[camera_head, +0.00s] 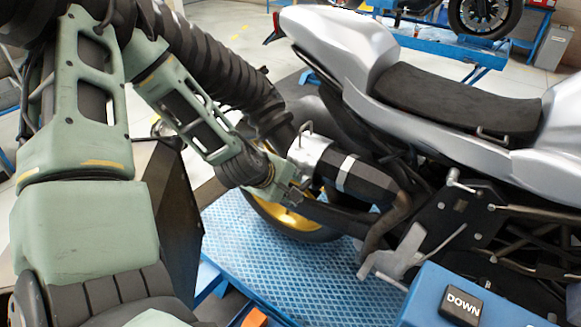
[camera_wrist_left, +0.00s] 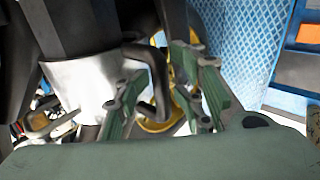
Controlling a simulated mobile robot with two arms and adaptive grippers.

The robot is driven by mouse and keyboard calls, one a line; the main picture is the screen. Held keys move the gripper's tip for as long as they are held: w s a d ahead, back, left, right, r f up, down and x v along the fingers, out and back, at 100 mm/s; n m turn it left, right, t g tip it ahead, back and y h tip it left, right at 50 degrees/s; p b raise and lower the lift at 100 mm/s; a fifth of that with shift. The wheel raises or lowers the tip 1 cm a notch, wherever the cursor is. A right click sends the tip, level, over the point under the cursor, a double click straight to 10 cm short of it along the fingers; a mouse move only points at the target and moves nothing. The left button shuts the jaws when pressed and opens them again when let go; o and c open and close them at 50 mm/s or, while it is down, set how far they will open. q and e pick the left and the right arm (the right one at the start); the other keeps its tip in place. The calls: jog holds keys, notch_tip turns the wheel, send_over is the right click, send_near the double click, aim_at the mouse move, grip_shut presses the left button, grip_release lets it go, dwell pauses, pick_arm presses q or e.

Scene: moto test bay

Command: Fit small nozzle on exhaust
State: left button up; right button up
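The silver nozzle (camera_head: 309,157) sits at the end of a thick black ribbed hose. Its mouth meets the rear end of the motorcycle's black exhaust (camera_head: 366,181), in line with it; I cannot tell how far it goes over. A thin wire handle stands up on top of the nozzle. My left gripper (camera_head: 290,190) is beside the nozzle's lower side. In the left wrist view the silver nozzle (camera_wrist_left: 88,88) has a dark loop handle (camera_wrist_left: 157,78). My left gripper's fingers (camera_wrist_left: 165,98) are spread, with the handle between them. My right gripper is not in view.
The black hose (camera_head: 215,72) runs from the upper left down to the nozzle. The silver motorcycle (camera_head: 345,45) stands on a blue lift platform (camera_head: 290,275). A blue box with a DOWN button (camera_head: 462,306) is at the lower right. Another lift stands behind.

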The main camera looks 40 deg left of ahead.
pick_arm(q)
jog(key=v, duration=0.7)
jog(key=shift+s+r, duration=0.2)
